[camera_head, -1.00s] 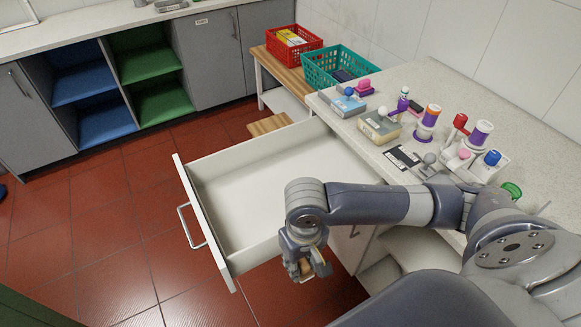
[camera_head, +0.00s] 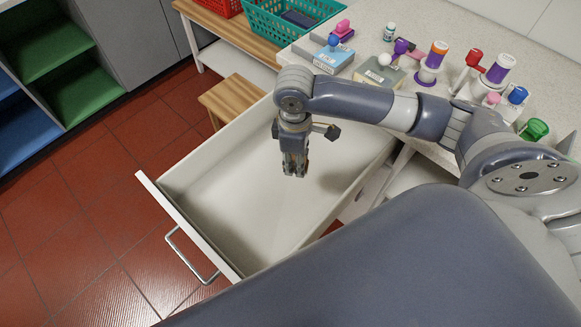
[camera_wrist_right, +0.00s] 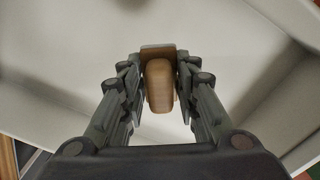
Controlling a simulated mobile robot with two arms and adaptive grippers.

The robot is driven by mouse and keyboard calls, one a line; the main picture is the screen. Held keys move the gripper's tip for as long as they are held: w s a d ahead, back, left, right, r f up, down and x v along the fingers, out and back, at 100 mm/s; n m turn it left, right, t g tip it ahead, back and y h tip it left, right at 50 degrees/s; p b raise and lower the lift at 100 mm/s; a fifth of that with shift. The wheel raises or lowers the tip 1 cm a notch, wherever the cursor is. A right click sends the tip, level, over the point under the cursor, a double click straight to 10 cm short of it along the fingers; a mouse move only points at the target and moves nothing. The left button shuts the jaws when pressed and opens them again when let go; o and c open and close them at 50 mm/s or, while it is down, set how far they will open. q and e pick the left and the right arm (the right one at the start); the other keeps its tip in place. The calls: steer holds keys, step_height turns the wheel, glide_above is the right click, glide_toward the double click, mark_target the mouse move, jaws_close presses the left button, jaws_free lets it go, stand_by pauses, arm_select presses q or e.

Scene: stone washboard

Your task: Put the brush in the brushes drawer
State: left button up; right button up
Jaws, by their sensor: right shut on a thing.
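My right gripper (camera_head: 295,168) points down over the open white drawer (camera_head: 240,215) in the head view. In the right wrist view the gripper (camera_wrist_right: 158,85) is shut on a brown wooden piece, the brush (camera_wrist_right: 159,88), held between its two fingers. The white drawer inside (camera_wrist_right: 235,60) lies below and around it. The drawer is pulled well out and its visible floor is bare. In the head view the brush is mostly hidden by the fingers. My left gripper is not in view.
The counter (camera_head: 370,35) at the right holds boxes, stamps and colored bottles. A teal basket (camera_head: 290,15) stands on a wooden bench (camera_head: 235,35), with a wooden stool (camera_head: 232,98) below. Green and blue shelves (camera_head: 50,90) are at the left. The drawer handle (camera_head: 190,258) sticks out.

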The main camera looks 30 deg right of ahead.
steer(key=w+d+f+n+b, duration=0.25)
steer(key=w+n+b, duration=0.25)
steer(key=w+n, duration=0.6)
steer(key=shift+n, duration=0.4)
steer(key=f, duration=0.1)
steer(key=s+f, duration=0.1)
steer(key=f, duration=0.2)
steer(key=shift+s+d+f, duration=0.3)
steer(key=shift+d, duration=0.1)
step_height(320, 180, down, 4)
steer(key=shift+f, duration=0.1)
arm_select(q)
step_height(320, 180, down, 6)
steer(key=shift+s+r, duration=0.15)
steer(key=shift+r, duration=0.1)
arm_select(e)
steer(key=o, duration=0.7)
steer(key=shift+c, duration=0.2)
steer(key=o, duration=0.4)
steer(key=shift+o, duration=0.2)
